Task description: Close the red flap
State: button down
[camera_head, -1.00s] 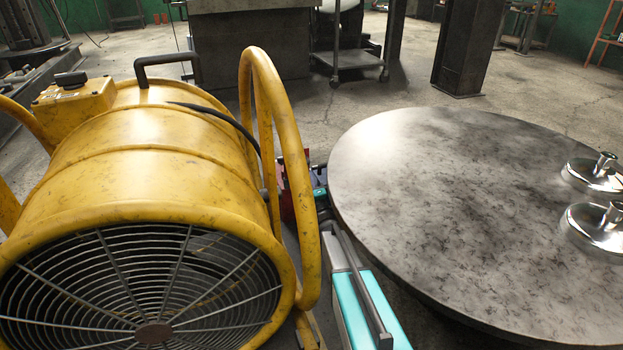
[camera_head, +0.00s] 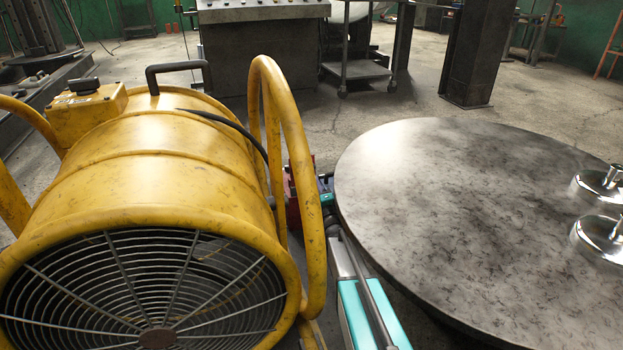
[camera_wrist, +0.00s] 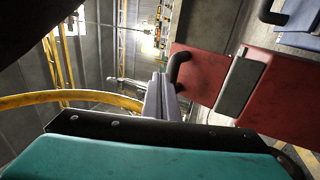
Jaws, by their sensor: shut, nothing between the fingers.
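A red flap (camera_wrist: 202,72) shows at the right of the wrist view as a flat red panel with a black handle (camera_wrist: 178,70). A dark grey strip (camera_wrist: 240,88) lies between it and another red panel (camera_wrist: 285,95). My gripper (camera_wrist: 158,90) is shut and empty, its pale fingers just left of the handle. I cannot tell whether they touch it. In the head view, a small red part (camera_head: 293,205) shows between the yellow fan's tube and the round table, mostly hidden by the tube. My fingertips cannot be made out there.
A large yellow fan (camera_head: 160,160) with a looped tube frame fills the left. A round metal table (camera_head: 450,210) stands close on the right, with two shiny metal pieces (camera_head: 598,186) at its right edge. The gap between them is narrow. Open floor (camera_head: 330,125) lies behind.

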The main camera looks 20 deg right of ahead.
jog(key=s, duration=1.2)
jog(key=shift+s+d+r, duration=0.15)
jog(key=shift+s+r, duration=0.15)
dwell(0.3)
